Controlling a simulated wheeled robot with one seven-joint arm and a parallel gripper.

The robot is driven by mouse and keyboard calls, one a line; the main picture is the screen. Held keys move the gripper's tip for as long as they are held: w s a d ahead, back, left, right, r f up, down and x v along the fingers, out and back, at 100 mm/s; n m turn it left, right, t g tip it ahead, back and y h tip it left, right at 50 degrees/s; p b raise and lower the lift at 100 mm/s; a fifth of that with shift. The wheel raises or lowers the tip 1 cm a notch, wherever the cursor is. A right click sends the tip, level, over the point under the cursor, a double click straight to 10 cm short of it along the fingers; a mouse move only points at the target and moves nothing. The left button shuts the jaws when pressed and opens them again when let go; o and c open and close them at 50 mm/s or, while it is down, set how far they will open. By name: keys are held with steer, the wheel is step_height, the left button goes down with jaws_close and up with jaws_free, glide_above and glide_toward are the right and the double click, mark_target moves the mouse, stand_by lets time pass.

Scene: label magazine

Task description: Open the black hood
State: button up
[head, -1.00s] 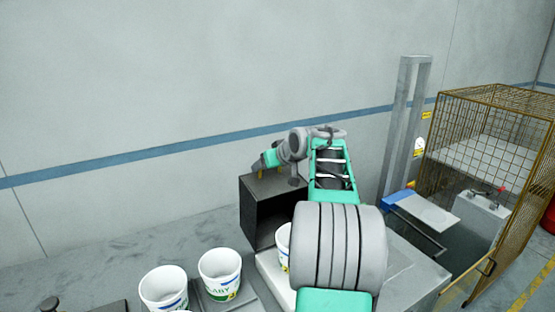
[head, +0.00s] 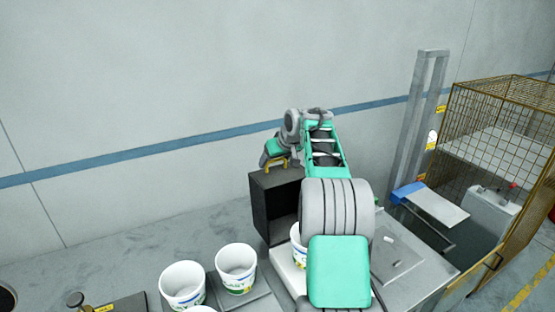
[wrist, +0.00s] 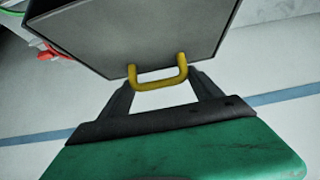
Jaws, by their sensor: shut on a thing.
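The black hood (head: 274,212) is a dark box standing at the back of the work surface, with a side open toward the cups. A yellow handle (wrist: 158,85) is fixed to the hood, which fills the upper part of the wrist view (wrist: 150,35). My gripper (wrist: 162,82) is shut on this handle, with a dark finger at each end of it. In the head view my gripper (head: 277,161) is at the hood's top edge. My arm hides the hood's right part. I cannot tell whether the hood is lifted.
White printed cups (head: 236,268) stand in front of the hood, and one cup (head: 299,234) is partly behind my arm. A grey post (head: 419,125) and a wire cage (head: 497,140) stand at the right.

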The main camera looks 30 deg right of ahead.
steer(key=o, duration=1.8)
steer(key=shift+s+f, duration=0.15)
steer(key=shift+f, duration=0.35)
steer(key=shift+c, duration=0.2)
steer(key=shift+o, duration=1.4)
steer(key=shift+r, duration=0.15)
steer(key=shift+o, duration=0.3)
steer(key=shift+r, duration=0.1)
steer(key=shift+s+r, duration=0.1)
steer(key=shift+r, duration=0.15)
steer(key=b+v, duration=0.2)
steer(key=v, duration=0.5)
steer(key=shift+s+r, duration=0.1)
steer(key=shift+a, duration=0.15)
